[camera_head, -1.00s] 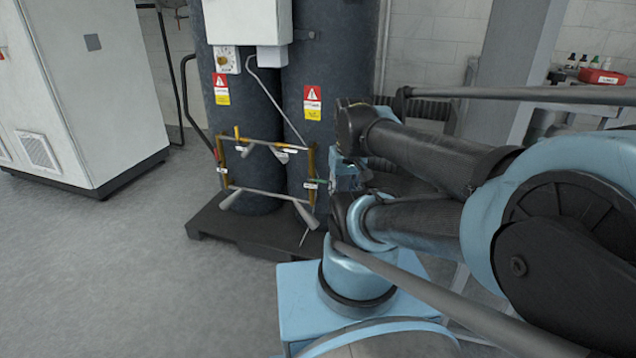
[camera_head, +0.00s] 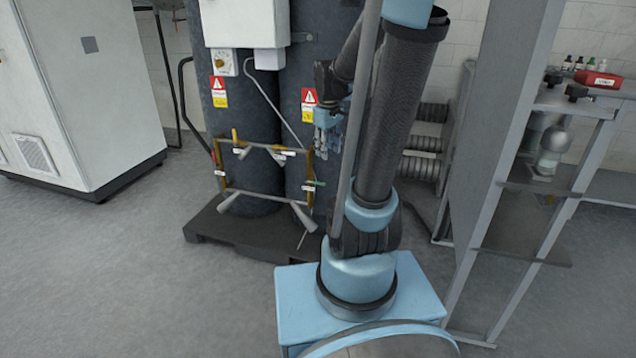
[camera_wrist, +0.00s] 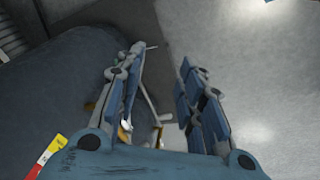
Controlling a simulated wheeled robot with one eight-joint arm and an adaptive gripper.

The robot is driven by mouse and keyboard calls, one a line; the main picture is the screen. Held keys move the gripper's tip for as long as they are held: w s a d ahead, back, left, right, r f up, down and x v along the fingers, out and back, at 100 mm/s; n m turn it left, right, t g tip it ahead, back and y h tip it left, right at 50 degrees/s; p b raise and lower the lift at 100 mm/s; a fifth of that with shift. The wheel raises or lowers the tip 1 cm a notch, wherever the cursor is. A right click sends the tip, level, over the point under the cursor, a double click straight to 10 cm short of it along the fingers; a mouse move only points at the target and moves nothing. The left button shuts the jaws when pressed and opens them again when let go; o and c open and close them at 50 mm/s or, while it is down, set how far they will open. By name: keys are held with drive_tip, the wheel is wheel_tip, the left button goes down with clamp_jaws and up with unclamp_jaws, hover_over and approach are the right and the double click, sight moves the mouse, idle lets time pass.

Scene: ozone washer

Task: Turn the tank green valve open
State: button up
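In the head view the tank green valve (camera_head: 316,183) shows as a small green handle at the right side of the pipe frame (camera_head: 262,193) on the dark tanks (camera_head: 244,120). My gripper (camera_head: 325,146) hangs in front of the right tank, above the green handle and apart from it. In the wrist view my gripper (camera_wrist: 163,58) has its two fingers spread, with nothing held between them. Part of the pipe frame (camera_wrist: 151,105) shows between and behind the fingers.
A white cabinet (camera_head: 75,90) stands at the left. A control box (camera_head: 245,22) hangs on the tanks. A metal rack (camera_head: 520,200) with bottles and a red box (camera_head: 600,79) stands at the right. The tanks rest on a dark pallet (camera_head: 225,235). The floor at front left is clear.

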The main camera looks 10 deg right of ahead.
drive_tip(key=w+f+n, duration=0.3)
drive_tip(key=w+f, duration=0.2)
drive_tip(key=w, duration=0.6)
drive_tip(key=w+f+n, duration=0.3)
drive_tip(key=w+f, duration=0.3)
drive_tip(key=w, duration=0.5)
drive_tip(key=w+f, duration=0.1)
drive_tip(key=f, duration=0.4)
drive_tip(key=w+f, duration=0.1)
drive_tip(key=f, duration=0.5)
drive_tip(key=w+d+f, duration=0.1)
drive_tip(key=f, duration=0.4)
drive_tip(key=shift+w+d+f, duration=0.1)
drive_tip(key=shift+w+f, duration=0.2)
drive_tip(key=shift+f, duration=0.1)
drive_tip(key=shift+c, duration=0.5)
clamp_jaws()
